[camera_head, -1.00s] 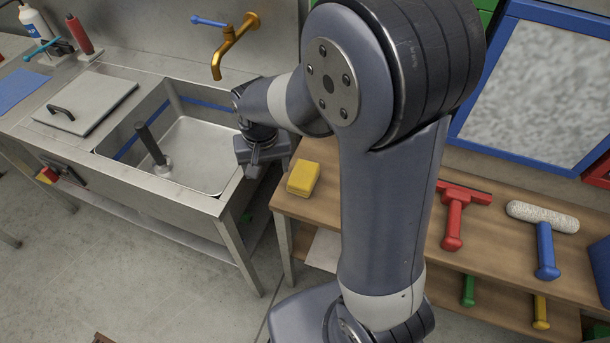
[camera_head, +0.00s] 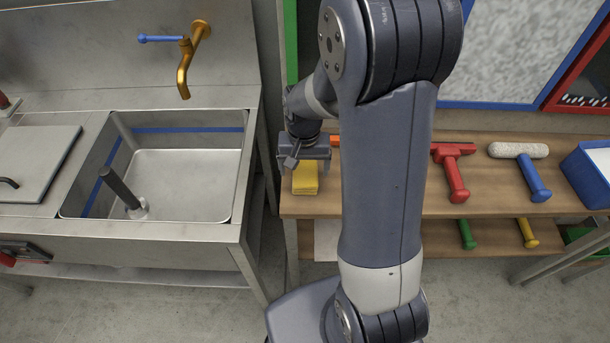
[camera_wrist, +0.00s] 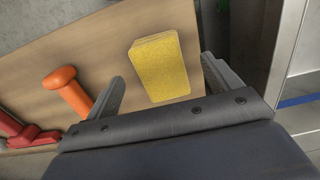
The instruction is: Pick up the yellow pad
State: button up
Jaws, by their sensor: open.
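The yellow pad (camera_head: 306,179) lies on the left end of the wooden bench top, near its front left corner. In the wrist view the yellow pad (camera_wrist: 160,68) lies beyond the fingertips, nearly in line with the gap between them. My gripper (camera_head: 304,165) hangs close to the pad in the head view and hides its far part. In the wrist view my gripper (camera_wrist: 163,86) has its two fingers spread wide, with nothing between them. I cannot tell the exact height of the fingers above the pad.
An orange-handled tool (camera_wrist: 68,90) lies on the bench (camera_head: 390,200) beside the pad. A red squeegee (camera_head: 454,172), a white roller with a blue handle (camera_head: 524,170) and a blue bin (camera_head: 590,172) are farther right. A steel sink (camera_head: 185,185) stands left, across a narrow gap.

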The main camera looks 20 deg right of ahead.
aim_at(305, 177)
jog(key=shift+d+f+p, duration=0.1)
jog(key=shift+f+p, duration=0.25)
jog(key=shift+f, duration=2.45)
jog(key=c, duration=1.1)
